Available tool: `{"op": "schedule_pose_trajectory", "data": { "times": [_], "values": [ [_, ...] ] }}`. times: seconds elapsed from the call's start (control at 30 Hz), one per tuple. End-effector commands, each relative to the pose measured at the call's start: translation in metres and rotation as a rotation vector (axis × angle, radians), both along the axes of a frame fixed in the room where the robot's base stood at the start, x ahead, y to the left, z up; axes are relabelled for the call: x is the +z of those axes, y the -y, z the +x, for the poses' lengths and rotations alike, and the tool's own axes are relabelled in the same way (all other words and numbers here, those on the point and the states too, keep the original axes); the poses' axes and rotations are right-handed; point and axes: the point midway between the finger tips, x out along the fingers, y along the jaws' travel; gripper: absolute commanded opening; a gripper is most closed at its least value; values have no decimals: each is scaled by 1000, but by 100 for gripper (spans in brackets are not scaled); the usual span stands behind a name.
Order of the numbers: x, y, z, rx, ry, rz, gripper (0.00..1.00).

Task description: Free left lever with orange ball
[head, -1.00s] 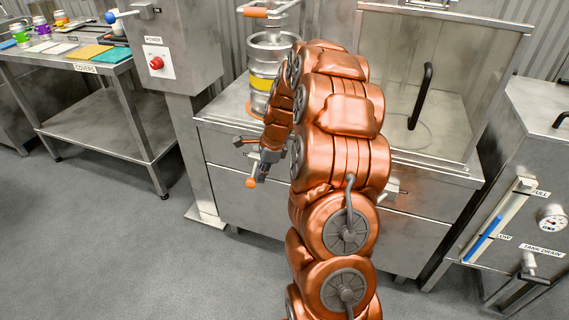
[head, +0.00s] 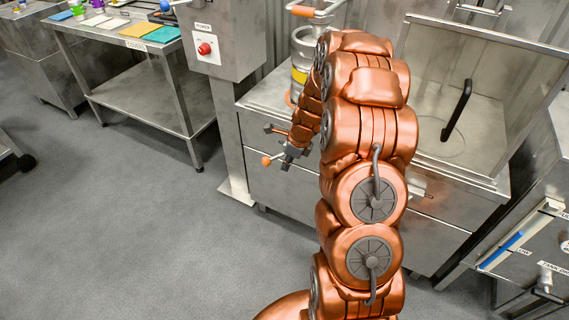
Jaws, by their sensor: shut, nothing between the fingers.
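The left lever's orange ball (head: 266,161) shows at the left front of the steel machine (head: 262,170), with a short grey rod running from it towards my gripper. My gripper (head: 288,153) is shut and empty, just right of the ball. It is small and dark here, and I cannot tell whether it touches the lever. A grey block (head: 268,128) on a short bar sticks out just above the ball. My copper arm covers the middle of the machine's front. Another small fitting (head: 428,197) shows at the arm's right edge.
A keg (head: 303,62) stands on the machine behind my arm. A clear-walled enclosure with a black handle (head: 457,108) is at the right. A post with a red power button (head: 204,48) and a covers table (head: 120,45) stand left. The floor in front is clear.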

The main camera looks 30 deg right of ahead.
Motion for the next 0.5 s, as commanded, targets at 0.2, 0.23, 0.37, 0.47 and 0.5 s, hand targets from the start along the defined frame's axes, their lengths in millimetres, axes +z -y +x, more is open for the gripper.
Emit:
{"op": "schedule_pose_trajectory", "data": {
  "times": [0.2,0.23,0.37,0.47,0.5],
  "values": [
    [1,8,-1,0,-1,1,0],
    [1,9,-2,0,-1,1,0],
    [0,9,-2,0,-1,1,0],
    [0,9,-2,0,-1,1,0],
    [0,9,-2,0,-1,1,0]
  ]
}}
